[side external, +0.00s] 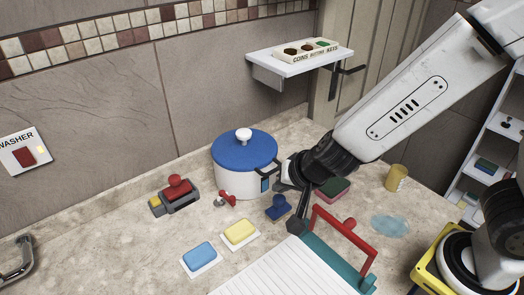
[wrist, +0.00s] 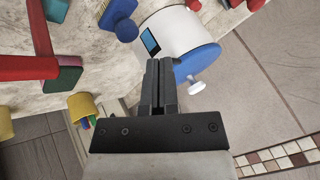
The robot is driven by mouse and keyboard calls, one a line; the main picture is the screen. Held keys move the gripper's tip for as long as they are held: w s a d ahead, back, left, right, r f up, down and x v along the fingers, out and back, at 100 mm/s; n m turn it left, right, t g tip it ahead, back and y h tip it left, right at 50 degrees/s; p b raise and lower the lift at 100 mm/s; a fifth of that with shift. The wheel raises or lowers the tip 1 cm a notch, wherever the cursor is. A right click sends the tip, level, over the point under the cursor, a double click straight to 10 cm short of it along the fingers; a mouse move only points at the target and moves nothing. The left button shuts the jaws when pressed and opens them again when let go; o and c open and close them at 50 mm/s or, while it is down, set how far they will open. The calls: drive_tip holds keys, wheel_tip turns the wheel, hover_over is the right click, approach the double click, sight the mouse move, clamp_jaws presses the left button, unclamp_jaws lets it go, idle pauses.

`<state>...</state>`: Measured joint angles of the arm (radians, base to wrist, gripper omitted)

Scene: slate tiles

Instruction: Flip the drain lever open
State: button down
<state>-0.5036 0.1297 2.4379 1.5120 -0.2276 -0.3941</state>
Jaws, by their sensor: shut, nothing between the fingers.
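In the side external view, a small red-handled lever (side external: 227,198) on a grey fitting sits low at the front left of a white pot (side external: 236,184) with a blue lid (side external: 245,150). I take it to be the drain lever, but it is too small to tell how it is set. Its red end shows at the top edge of the wrist view (wrist: 193,5). My gripper (wrist: 160,63) is shut and empty. In the wrist view its fingertips overlap the pot's side. In the side external view it is to the pot's right, apart from the lever; contact with the pot is unclear.
A blue knobbed block (side external: 278,208), a sponge (side external: 332,188) and a red bar frame (side external: 345,230) on a teal base stand near the arm. A red-topped device (side external: 177,193) and two soap dishes lie left. A wall shelf (side external: 298,62) hangs above.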

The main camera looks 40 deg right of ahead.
drive_tip(key=shift+w+f, duration=0.15)
approach(227, 196)
drive_tip(key=shift+s+d+f, duration=0.35)
drive_tip(key=shift+d+f, duration=0.25)
drive_tip(key=shift+f, duration=0.2)
drive_tip(key=shift+s+d+f, duration=0.4)
drive_tip(key=shift+d+f, duration=0.2)
drive_tip(key=shift+f, duration=0.2)
drive_tip(key=shift+s+d+f, duration=0.35)
drive_tip(key=shift+d+f, duration=0.25)
drive_tip(key=shift+f, duration=0.2)
drive_tip(key=shift+w+a, duration=1.35)
drive_tip(key=shift+a, duration=0.05)
